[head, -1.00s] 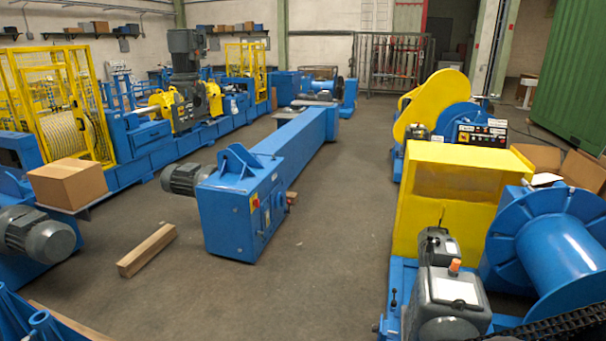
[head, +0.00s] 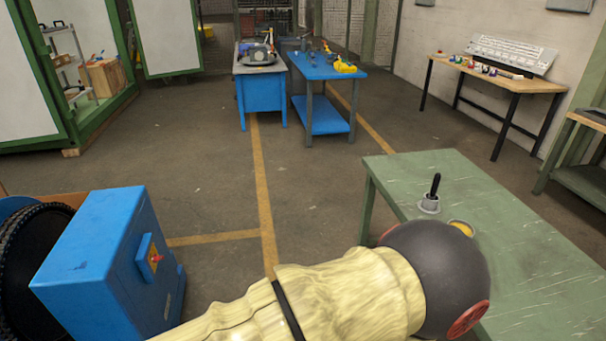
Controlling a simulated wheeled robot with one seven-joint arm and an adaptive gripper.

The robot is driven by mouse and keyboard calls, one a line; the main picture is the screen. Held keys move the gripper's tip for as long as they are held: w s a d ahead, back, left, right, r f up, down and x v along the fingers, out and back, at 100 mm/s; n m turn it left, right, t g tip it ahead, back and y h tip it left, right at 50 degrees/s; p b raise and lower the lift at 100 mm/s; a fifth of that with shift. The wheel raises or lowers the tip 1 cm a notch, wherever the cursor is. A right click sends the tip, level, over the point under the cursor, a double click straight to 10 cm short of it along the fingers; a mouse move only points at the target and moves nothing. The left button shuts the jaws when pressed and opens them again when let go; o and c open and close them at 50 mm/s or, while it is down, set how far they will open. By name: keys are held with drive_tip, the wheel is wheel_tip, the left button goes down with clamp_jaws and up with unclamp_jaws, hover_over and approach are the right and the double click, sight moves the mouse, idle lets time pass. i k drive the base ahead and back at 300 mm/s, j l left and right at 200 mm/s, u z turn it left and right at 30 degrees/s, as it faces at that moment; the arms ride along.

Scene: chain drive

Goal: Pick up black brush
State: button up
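A slim black object, which looks like the black brush (head: 435,185), stands nearly upright in the head view. Its lower end is in a small grey round holder (head: 429,204) on the green table (head: 530,250) at the right. Its bristles cannot be made out. My arm, with a pale yellow covering and a dark round joint, crosses the lower middle of the view in front of the table's near-left part. My gripper is not in view.
A yellow round item (head: 462,228) sits beside my arm's joint, partly hidden. A blue box-shaped machine (head: 105,260) stands at lower left. Blue workbenches (head: 325,118) stand at the back, and a wooden table (head: 500,80) at back right. The floor between is clear.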

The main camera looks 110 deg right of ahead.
sight(437, 177)
drive_tip(key=z, duration=5)
